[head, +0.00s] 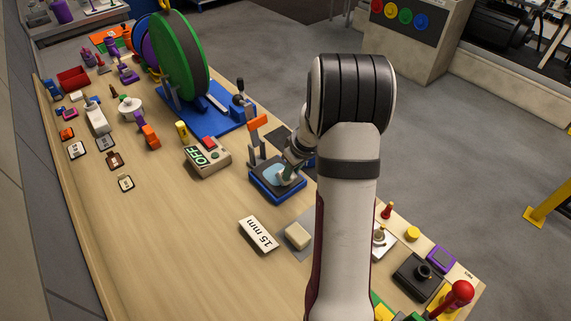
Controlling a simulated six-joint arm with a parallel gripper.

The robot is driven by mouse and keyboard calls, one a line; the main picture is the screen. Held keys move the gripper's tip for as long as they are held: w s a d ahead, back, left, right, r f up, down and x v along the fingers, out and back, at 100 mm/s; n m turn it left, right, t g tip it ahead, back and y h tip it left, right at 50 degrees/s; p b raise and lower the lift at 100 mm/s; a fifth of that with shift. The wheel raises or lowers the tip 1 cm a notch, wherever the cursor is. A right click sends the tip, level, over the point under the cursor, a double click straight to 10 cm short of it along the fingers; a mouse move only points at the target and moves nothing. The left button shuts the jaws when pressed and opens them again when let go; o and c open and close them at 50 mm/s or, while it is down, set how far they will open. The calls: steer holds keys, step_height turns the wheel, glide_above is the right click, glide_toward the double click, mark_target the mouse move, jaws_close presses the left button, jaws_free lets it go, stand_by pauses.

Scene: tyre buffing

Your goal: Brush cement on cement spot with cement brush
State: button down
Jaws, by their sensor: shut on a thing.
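My gripper (295,160) is at the centre, pointing down over a dark, blue-edged block with a pale blue top (269,173). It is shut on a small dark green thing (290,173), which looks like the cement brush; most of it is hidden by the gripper. The brush's lower end is at or just above the pale blue patch; I cannot tell whether it touches. I cannot tell whether this patch is the cement spot. No cement is clearly visible.
An upright lever with an orange top (257,123) stands close behind the block. A box marked OFF (207,157) and a large green wheel (178,58) on a blue base are farther left. A 15 mm block (258,234) lies in front. The table's left front is clear.

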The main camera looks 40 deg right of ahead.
steer(key=shift+w, duration=3.6)
steer(key=shift+s+d, duration=0.2)
steer(key=shift+d, duration=0.45)
steer(key=shift+s, duration=3.45)
steer(key=shift+w, duration=3.6)
step_height(320, 180, up, 8)
steer(key=shift+a, duration=0.1)
